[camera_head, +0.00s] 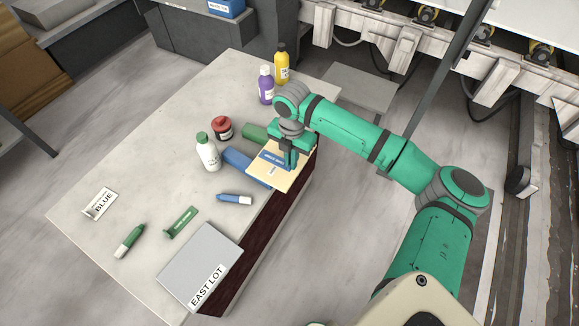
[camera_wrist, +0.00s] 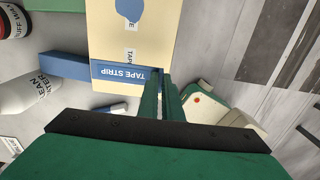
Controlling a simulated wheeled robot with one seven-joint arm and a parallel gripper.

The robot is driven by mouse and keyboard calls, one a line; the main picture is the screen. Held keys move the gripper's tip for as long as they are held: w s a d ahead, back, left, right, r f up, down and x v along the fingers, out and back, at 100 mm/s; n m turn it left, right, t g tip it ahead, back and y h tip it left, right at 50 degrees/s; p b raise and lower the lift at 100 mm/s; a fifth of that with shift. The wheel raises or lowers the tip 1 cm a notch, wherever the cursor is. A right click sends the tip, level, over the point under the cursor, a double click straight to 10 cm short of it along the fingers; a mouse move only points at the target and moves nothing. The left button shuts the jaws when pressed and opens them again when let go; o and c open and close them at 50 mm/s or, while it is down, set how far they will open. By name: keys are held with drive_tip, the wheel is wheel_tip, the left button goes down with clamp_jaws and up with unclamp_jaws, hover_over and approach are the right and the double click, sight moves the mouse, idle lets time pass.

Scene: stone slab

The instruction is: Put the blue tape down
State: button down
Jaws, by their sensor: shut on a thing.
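The blue tape (camera_wrist: 122,74), a flat strip lettered TAPE STRIP, lies over a cream card (camera_wrist: 112,25) in the wrist view. In the head view the blue tape (camera_head: 272,156) shows above the cream card (camera_head: 262,173) at the slab's right edge. My gripper (camera_wrist: 160,78) is shut on the tape's right end. In the head view my gripper (camera_head: 290,163) points down over the card. I cannot tell whether the tape touches the card. The card carries a small TAPE label and a blue patch.
On the stone slab (camera_head: 150,190) stand a white bottle (camera_head: 208,155), red jar (camera_head: 222,128), purple bottle (camera_head: 265,88) and yellow bottle (camera_head: 281,65). A blue block (camera_head: 236,157) and green block (camera_head: 253,132) lie beside the card. A grey EAST LOT board (camera_head: 200,262) lies in front. The slab's left is mostly clear.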

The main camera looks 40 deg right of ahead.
drive_tip(key=shift+w+a+f, duration=0.1)
drive_tip(key=shift+f, duration=0.8)
drive_tip(key=shift+w+a+f, duration=0.1)
drive_tip(key=shift+f, duration=0.8)
drive_tip(key=shift+f, duration=0.15)
drive_tip(key=c, duration=1.9)
unclamp_jaws()
drive_tip(key=shift+c, duration=0.2)
wheel_tip(320, 180, up, 12)
drive_tip(key=shift+r, duration=0.2)
